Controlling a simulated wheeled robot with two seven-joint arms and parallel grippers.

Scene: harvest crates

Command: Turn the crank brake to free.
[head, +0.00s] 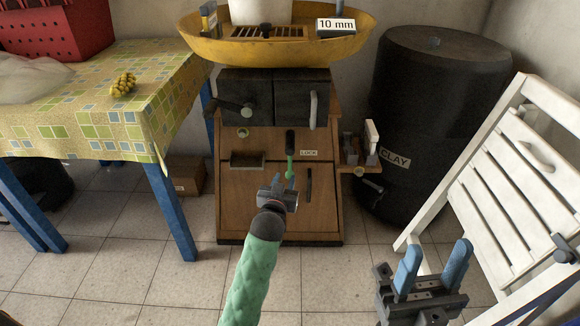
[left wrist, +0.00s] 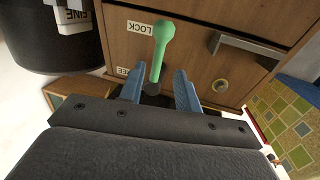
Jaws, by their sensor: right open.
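The crank brake (head: 290,170) is a short lever with a green shaft on the front of a wooden machine. A LOCK label (head: 309,153) is beside it. In the left wrist view the brake's green rounded end (left wrist: 163,32) is level with the upside-down LOCK label (left wrist: 138,28). A second, partly hidden label ending in EE (left wrist: 122,72) is by its dark end. My left gripper (head: 277,190) is just below the brake in the head view. Its blue fingers (left wrist: 158,90) are apart, and the lever appears between them, with no visible grip. My right gripper (head: 432,268) is open and empty at lower right.
The wooden machine (head: 232,190) bears a yellow pan (head: 350,46) on top. A cloth-covered table (head: 60,118) is at left. A black drum (head: 440,90) marked CLAY and a white slatted chair (head: 510,150) are at right. Tiled floor (head: 120,270) is clear in front.

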